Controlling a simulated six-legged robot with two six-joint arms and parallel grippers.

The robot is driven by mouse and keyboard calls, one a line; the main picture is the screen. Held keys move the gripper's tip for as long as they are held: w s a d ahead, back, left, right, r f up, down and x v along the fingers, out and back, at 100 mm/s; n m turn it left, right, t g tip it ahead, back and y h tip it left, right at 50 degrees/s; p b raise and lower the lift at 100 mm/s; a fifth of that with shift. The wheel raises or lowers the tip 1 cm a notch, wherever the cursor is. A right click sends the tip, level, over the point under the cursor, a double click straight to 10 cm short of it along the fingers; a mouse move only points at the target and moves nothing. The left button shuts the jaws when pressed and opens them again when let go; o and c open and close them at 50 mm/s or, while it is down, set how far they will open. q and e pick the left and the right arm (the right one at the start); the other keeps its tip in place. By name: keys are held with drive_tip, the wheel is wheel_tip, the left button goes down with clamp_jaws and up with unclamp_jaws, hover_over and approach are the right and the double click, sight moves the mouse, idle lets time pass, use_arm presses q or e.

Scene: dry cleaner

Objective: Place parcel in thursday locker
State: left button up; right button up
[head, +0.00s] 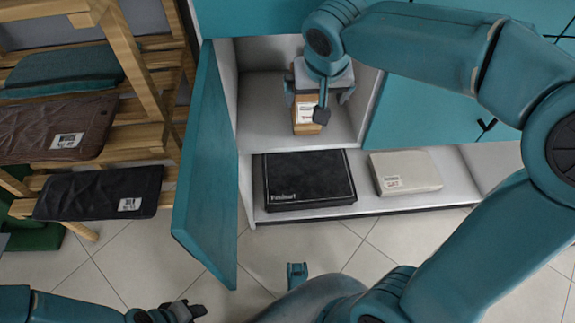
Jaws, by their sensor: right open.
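The parcel is a small brown box (303,128) with a white label. It appears to stand upright on the floor of the open teal locker compartment (262,115). My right gripper (321,98) reaches into this compartment from above. Its jaws are open at the parcel's upper part and hide its top; I cannot tell whether they touch it. The locker door (208,165) hangs open to the left. No day name is readable on this locker. My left gripper (180,313) is low at the bottom left, away from the locker, and its jaw state is unclear.
Below the compartment, a ledge (365,207) holds a flat black box (307,178) and a white labelled package (404,171). A closed teal door (420,115) is to the right. A wooden rack (150,75) with folded, tagged garments stands left.

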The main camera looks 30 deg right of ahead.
drive_tip(key=a+f+n+g+y, duration=0.15)
drive_tip(key=a+f, duration=0.25)
drive_tip(key=f, duration=0.4)
drive_tip(key=a+f+n+y, duration=0.1)
drive_tip(key=a+f+y, duration=0.1)
drive_tip(key=a+f, duration=0.35)
drive_tip(key=a+f+n+g+y, duration=0.1)
drive_tip(key=a+f, duration=0.2)
drive_tip(key=f, duration=0.6)
drive_tip(key=s+a+f+y, duration=0.1)
drive_tip(key=s+a+f, duration=0.2)
drive_tip(key=s+f, duration=0.4)
drive_tip(key=s+a+f, duration=0.3)
drive_tip(key=s+f, duration=0.4)
drive_tip(key=f, duration=0.1)
drive_tip(key=shift+a+f+g+y, duration=0.3)
drive_tip(key=shift+f+g+y, duration=0.05)
drive_tip(key=shift+f+g, duration=0.1)
drive_tip(key=shift+s, duration=0.25)
